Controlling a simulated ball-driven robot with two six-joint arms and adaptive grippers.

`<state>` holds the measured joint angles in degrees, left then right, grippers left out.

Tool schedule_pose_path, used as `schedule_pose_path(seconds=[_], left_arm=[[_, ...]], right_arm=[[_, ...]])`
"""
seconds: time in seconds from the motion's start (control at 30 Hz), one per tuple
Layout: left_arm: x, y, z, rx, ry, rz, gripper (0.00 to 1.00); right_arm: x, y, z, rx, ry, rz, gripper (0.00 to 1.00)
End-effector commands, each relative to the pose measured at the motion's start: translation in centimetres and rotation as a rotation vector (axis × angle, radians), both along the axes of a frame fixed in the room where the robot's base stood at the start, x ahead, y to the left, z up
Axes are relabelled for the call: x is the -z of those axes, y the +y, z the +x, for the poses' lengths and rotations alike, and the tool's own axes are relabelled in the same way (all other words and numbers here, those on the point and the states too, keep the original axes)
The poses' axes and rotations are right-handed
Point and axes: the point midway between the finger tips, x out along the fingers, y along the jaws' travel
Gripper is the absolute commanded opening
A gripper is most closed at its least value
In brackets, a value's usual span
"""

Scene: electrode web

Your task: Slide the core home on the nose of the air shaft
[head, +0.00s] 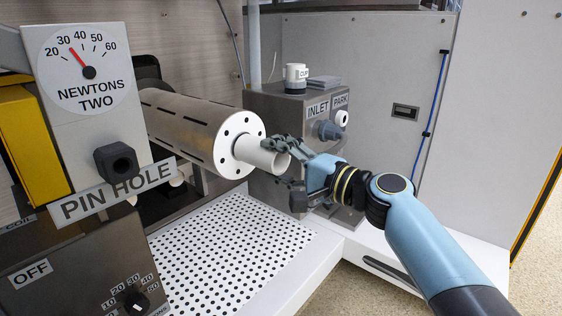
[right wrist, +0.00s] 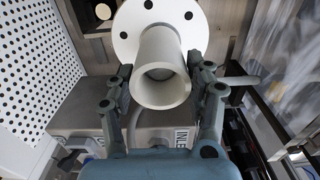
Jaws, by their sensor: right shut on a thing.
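The core is a short white tube (head: 262,156) standing out from the white, holed end face (head: 238,139) of the slotted metal air shaft (head: 190,117). My right gripper (head: 284,168) is shut on the tube near its free end, with one finger on each side. In the right wrist view the tube (right wrist: 160,58) sits between the two fingertips (right wrist: 163,84), its open end toward the camera. A grey rounded surface shows inside the bore. The tube looks in line with the shaft; how far it sits over the nose is hidden. My left gripper is not in view.
A grey box (head: 270,110) with INLET and PARK labels stands behind my right gripper, with a cup (head: 296,77) on top. A white perforated table (head: 215,255) lies clear below. A PIN HOLE plate (head: 112,190) and a NEWTONS TWO gauge (head: 85,70) are at the left.

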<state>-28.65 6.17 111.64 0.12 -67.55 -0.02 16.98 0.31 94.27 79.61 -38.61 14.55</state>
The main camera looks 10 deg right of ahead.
Motion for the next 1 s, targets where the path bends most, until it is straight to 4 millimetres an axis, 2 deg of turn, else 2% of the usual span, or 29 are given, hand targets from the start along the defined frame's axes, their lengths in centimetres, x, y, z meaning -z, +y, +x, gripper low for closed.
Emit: schedule_pose_path(seconds=[0.13,0.17,0.37,0.73,1.0], left_arm=[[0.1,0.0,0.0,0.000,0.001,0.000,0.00],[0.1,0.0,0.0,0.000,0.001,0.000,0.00],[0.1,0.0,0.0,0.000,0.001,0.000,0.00],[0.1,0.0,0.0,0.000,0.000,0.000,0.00],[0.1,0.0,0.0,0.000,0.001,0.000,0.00]], right_arm=[[0.0,0.2,0.3,0.000,0.000,0.000,0.14],[0.0,0.2,0.3,0.000,0.000,0.000,0.56],[0.0,0.2,0.3,0.000,0.000,0.000,0.80],[0.0,-0.3,-0.4,0.000,0.000,-0.001,0.80],[0.1,-3.7,-4.8,-0.001,0.001,-0.006,0.80]])
